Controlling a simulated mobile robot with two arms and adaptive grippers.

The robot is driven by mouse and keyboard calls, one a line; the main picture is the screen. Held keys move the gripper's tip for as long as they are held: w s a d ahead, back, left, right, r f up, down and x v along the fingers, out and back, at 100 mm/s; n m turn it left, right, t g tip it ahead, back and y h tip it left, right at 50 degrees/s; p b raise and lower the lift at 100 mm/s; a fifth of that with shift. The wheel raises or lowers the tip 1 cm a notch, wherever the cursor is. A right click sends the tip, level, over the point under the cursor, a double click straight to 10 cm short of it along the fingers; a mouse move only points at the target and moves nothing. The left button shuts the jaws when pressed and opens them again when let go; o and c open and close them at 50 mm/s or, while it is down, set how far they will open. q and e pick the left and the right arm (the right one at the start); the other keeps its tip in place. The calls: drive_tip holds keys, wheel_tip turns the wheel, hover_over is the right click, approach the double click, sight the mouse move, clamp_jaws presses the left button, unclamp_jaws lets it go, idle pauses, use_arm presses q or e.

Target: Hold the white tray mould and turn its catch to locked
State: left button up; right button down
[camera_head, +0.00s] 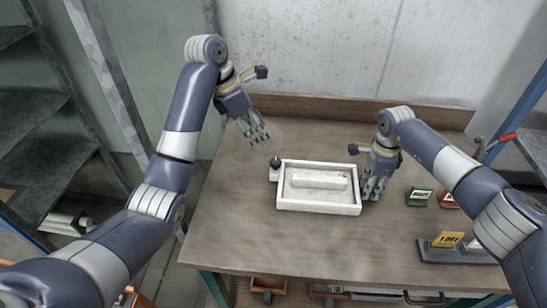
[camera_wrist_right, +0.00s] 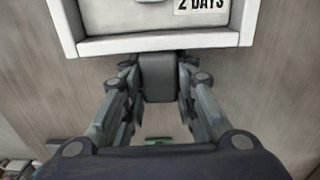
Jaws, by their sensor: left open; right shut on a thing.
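The white tray mould (camera_head: 318,209) lies on the table, with a pale raised block (camera_head: 319,179) inside it. A catch with a dark round knob (camera_head: 275,162) sits at its left back corner; I cannot tell its setting. My right gripper (camera_head: 371,188) is shut on the tray's right side. In the right wrist view its fingers (camera_wrist_right: 158,82) close around a dark grey grip block (camera_wrist_right: 158,76) under the tray's rim (camera_wrist_right: 160,43). A "2 DAYS" label (camera_wrist_right: 202,5) shows inside the tray. My left gripper (camera_head: 256,133) is open and empty, behind and left of the knob.
A green card stand (camera_head: 418,196) and a red one (camera_head: 448,200) stand right of the tray. A grey holder with a yellow card (camera_head: 447,240) is at the front right. The table (camera_head: 240,220) is clear left of the tray. A low board edges the back.

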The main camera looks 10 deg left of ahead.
sight(275, 161)
use_arm(q)
drive_tip(key=x, duration=0.8)
drive_tip(key=s+x, duration=0.1)
drive_tip(key=x, duration=0.3)
drive_tip(key=shift+d+f, duration=0.1)
drive_tip(key=c, duration=1)
